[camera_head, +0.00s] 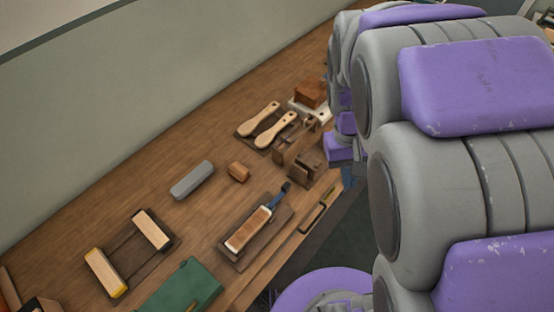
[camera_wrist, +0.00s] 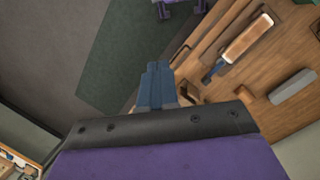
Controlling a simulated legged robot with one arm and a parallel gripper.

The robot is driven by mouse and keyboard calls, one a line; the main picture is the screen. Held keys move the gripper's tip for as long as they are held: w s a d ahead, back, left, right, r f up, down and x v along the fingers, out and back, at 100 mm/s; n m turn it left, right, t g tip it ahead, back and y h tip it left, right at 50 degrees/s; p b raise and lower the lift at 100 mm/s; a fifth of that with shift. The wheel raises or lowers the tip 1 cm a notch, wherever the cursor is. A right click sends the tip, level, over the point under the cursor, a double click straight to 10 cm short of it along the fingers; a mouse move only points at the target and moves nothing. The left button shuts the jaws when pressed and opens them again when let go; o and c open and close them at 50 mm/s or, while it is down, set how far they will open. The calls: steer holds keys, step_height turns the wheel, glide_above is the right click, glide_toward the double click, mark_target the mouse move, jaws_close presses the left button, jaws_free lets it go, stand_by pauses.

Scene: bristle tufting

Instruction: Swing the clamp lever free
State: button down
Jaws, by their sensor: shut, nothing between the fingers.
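The brush block (camera_head: 250,229), pale wood with a brown top, lies on a dark wooden base (camera_head: 228,255) near the bench's front edge. At its upper end a blue piece with a dark tip (camera_head: 279,195) sticks out; it looks like the clamp lever. In the wrist view the block (camera_wrist: 248,38) is at upper right, with the blue piece (camera_wrist: 208,76) at its lower end. My gripper (camera_wrist: 157,68) is shut and empty in the wrist view, left of the blue piece and apart from it in the picture. In the head view my arm hides the fingertips.
Wooden boxes (camera_head: 305,168) stand just beyond the lever. Two pale brush handles (camera_head: 270,123), a grey block (camera_head: 192,180) and a small brown block (camera_head: 239,172) lie behind. A green item (camera_head: 180,290) is at front. A narrow tool (camera_head: 318,214) lies along the bench edge.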

mark_target(278, 197)
steer(key=w+a+f+n+h, duration=0.1)
steer(key=w+a+f, duration=0.15)
steer(key=w, duration=0.45)
steer(key=w+a+f+n, duration=0.1)
steer(key=w+f+n, duration=0.15)
steer(key=w, duration=0.45)
steer(key=w+a+f+n+h, duration=0.1)
steer(key=w+a+f, duration=0.1)
steer(key=w+f, duration=0.3)
steer(key=w+a+f+n+g, duration=0.1)
steer(key=w+a+f+n, duration=0.45)
steer(key=a+f, duration=0.7)
steer(key=shift+m, duration=0.6)
steer(key=x, duration=0.3)
steer(key=b+x, duration=0.1)
steer(key=x, duration=0.2)
steer(key=w+d+x, duration=0.1)
steer(key=x, duration=0.2)
steer(key=shift+f+b, duration=0.15)
steer(key=shift+b, duration=0.25)
steer(key=shift+s+d, duration=0.15)
steer(key=shift+d, duration=0.15)
steer(key=shift+s+d, duration=0.45)
steer(key=shift+s, duration=0.15)
steer(key=shift+s+d, duration=0.25)
steer(key=shift+s, duration=0.3)
steer(key=shift+d+b, duration=0.2)
steer(key=shift+b, duration=0.1)
